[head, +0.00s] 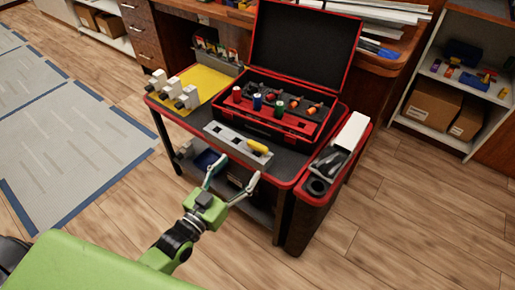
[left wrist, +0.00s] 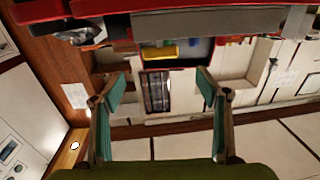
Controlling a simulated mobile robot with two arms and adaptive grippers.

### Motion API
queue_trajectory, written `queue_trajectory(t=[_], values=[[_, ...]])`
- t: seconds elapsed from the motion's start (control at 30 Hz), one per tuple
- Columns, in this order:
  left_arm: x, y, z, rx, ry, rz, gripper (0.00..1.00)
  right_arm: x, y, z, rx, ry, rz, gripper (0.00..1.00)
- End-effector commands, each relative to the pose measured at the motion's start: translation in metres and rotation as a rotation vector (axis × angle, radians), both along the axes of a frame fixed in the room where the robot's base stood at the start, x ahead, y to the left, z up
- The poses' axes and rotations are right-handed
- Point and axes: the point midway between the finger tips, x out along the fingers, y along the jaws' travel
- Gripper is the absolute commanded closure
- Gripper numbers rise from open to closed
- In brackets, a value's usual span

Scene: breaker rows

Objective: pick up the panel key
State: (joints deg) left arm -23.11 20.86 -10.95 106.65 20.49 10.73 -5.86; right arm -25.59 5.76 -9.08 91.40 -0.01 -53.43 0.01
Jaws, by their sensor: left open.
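A small yellow piece (head: 257,146), which looks like the panel key, lies on the right part of a grey slotted holder (head: 228,137) at the cart's front edge. A yellow bar (left wrist: 160,53) shows beyond the fingertips in the left wrist view; I cannot tell whether it is the same piece. My left gripper (head: 239,167) is open and empty, in front of the cart's edge, close to the holder but apart from the yellow piece. Its two teal fingers are spread wide in the left wrist view (left wrist: 163,80). My right gripper is not in view.
An open black and red case (head: 258,128) stands behind the holder with coloured cylinders in it. White breaker-like blocks (head: 172,88) stand on a yellow mat (head: 207,85) at left. A side bin (head: 320,197) hangs at right. The cart's rim (head: 277,185) is near my gripper.

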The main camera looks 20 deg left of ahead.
Motion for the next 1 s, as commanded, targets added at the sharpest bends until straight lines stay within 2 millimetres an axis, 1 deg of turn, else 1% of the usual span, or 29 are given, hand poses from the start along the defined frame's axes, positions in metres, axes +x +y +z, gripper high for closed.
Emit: queue_trajectory(t=[0.03,0.1,0.23,0.3,0.47,0.57,0.7,0.8,0.9,1.0], values=[[0.012,-0.003,0.0,-0.002,-0.004,0.001,0.32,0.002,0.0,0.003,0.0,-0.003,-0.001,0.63],[0.025,-0.007,0.0,-0.002,-0.003,0.0,0.32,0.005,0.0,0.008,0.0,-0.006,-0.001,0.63],[0.044,-0.012,-0.001,-0.001,-0.001,0.0,0.32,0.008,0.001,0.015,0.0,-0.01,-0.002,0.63],[0.051,-0.014,-0.001,-0.001,0.0,0.0,0.32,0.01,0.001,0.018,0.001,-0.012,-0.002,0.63],[0.059,-0.016,-0.002,0.001,0.002,0.0,0.32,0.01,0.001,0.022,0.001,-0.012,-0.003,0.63],[0.071,-0.019,-0.002,0.0,0.0,-0.001,0.32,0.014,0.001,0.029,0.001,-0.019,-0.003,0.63],[0.092,-0.023,-0.004,-0.002,0.001,0.0,0.32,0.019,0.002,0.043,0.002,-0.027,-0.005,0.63],[0.102,-0.026,-0.004,0.0,0.002,0.0,0.32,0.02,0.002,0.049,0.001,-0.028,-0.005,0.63],[0.106,-0.027,-0.003,0.001,0.002,0.0,0.32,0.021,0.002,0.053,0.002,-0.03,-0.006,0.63],[0.106,-0.027,-0.003,0.001,0.003,-0.001,0.32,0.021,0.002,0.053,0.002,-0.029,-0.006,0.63]])
